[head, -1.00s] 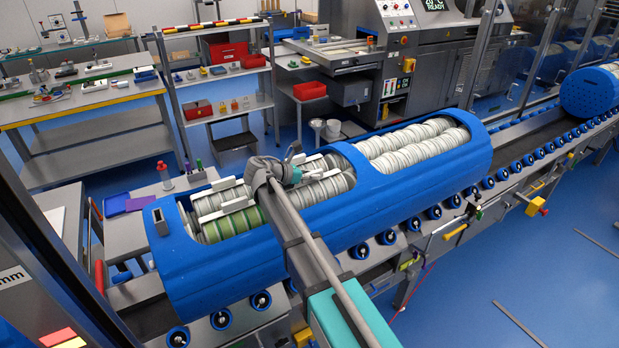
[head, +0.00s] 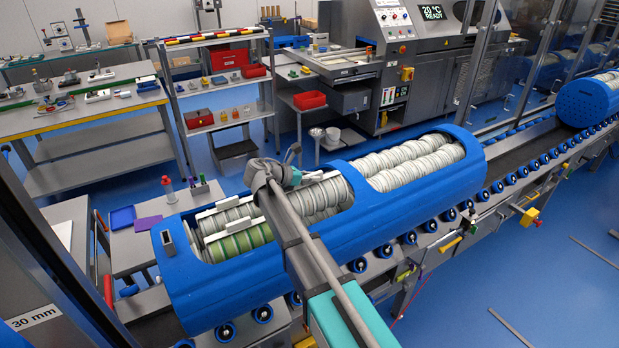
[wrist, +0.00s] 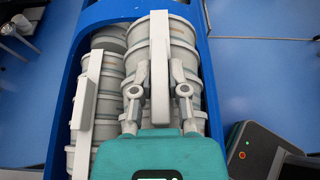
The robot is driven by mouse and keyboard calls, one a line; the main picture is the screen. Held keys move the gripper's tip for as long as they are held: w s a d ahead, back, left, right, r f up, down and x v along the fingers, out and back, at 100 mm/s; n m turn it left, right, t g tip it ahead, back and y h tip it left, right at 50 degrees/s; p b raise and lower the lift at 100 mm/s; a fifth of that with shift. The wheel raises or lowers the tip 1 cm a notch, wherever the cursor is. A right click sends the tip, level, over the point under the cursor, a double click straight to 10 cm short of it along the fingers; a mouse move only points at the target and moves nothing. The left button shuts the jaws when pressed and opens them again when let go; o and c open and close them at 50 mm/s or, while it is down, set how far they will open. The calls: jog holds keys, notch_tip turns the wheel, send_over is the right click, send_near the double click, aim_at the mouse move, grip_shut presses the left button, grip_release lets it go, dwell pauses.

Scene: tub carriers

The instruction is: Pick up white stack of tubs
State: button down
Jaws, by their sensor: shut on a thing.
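The blue tub carrier (head: 400,220) lies on its side on a roller conveyor, with openings showing stacked tubs. In its near opening, a white stack of tubs (head: 330,194) lies beside a greenish stack (head: 240,243). My gripper (wrist: 161,72) is over the white stack in the wrist view. Its fingers are shut on the upright-looking white bar (wrist: 160,105) that runs along this white stack (wrist: 146,40). Another white bar (wrist: 84,105) lies on the neighbouring stack at left. In the head view my arm hides the fingertips and part of the stacks.
More white tubs (head: 415,160) fill the carrier's far opening. A second blue carrier (head: 588,100) stands further along the conveyor. Behind are a shelf rack (head: 225,125) and a grey machine. A small table with a purple pad (head: 148,222) stands left.

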jog(key=shift+r+p, duration=0.85)
jog(key=shift+r, duration=0.5)
jog(key=shift+r, duration=0.1)
